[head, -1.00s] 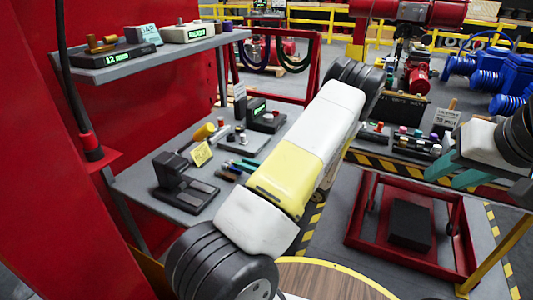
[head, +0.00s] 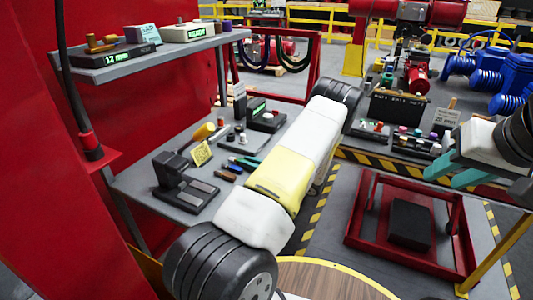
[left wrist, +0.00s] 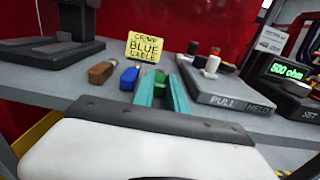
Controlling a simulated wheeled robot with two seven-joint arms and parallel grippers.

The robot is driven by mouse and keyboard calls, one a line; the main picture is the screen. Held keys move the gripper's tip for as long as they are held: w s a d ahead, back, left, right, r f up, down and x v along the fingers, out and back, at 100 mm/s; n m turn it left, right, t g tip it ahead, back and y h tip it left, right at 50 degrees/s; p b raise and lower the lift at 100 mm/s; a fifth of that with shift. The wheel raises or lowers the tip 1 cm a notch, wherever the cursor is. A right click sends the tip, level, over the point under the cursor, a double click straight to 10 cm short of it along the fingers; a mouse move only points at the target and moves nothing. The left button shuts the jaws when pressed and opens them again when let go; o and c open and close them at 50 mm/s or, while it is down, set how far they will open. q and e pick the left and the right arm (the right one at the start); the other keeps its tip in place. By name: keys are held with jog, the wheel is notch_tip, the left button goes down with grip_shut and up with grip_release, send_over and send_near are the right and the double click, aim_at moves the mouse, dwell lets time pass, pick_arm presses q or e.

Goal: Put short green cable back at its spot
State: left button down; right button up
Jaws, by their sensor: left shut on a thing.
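My left gripper (left wrist: 163,92) is shut on the short green cable (left wrist: 161,80), which shows between its teal fingers in the left wrist view. The cable is at the grey workbench (left wrist: 50,98), in line with a blue cable (left wrist: 129,78) and a brown cable (left wrist: 101,73) to its left. I cannot tell whether it touches the bench. In the head view the teal fingertips (head: 247,162) show beside the blue cable (head: 235,168); my arm hides the rest of that gripper. My right gripper (head: 445,177) is at the far right, empty, its teal fingers apart.
A yellow note reading "CRIMP BLUE CABLE" (left wrist: 146,46) stands behind the cables. A black stand (head: 185,185) is to their left. A "PULL / HELD" device (left wrist: 228,92) is close on the right, with a "500 ohm" meter (left wrist: 290,90) beyond it.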

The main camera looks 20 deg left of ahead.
pick_arm(q)
jog(key=shift+f, duration=0.15)
jog(key=c, duration=1.3)
grip_release()
jog(key=shift+c, duration=0.2)
